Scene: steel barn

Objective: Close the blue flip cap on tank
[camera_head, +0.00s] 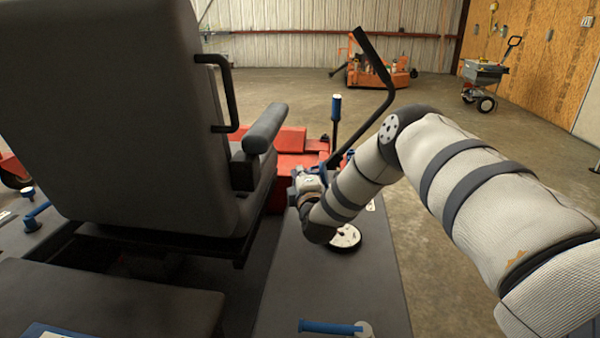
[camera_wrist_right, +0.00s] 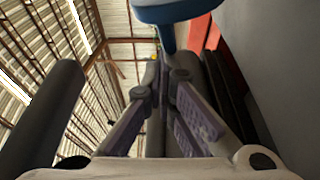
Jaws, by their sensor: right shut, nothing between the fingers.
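My right gripper (camera_head: 305,181) is small and partly hidden by its wrist in the head view, beside the seat's armrest and above the dark tank (camera_head: 292,292). In the right wrist view its purple-padded fingers (camera_wrist_right: 163,85) are closed together and empty. A blue rounded part with a blue stem (camera_wrist_right: 172,12) hangs close at the top of that view; I cannot tell for sure if it is the flip cap. In the head view, a pale round disc (camera_head: 346,237) lies on the tank top under my wrist. My left gripper is out of view.
The black seat (camera_head: 120,120) and its armrest (camera_head: 266,128) stand left of my right arm. A black lever (camera_head: 372,60) and a blue-topped post (camera_head: 336,112) rise ahead. A blue handle (camera_head: 330,327) lies at the front. Open floor is to the right.

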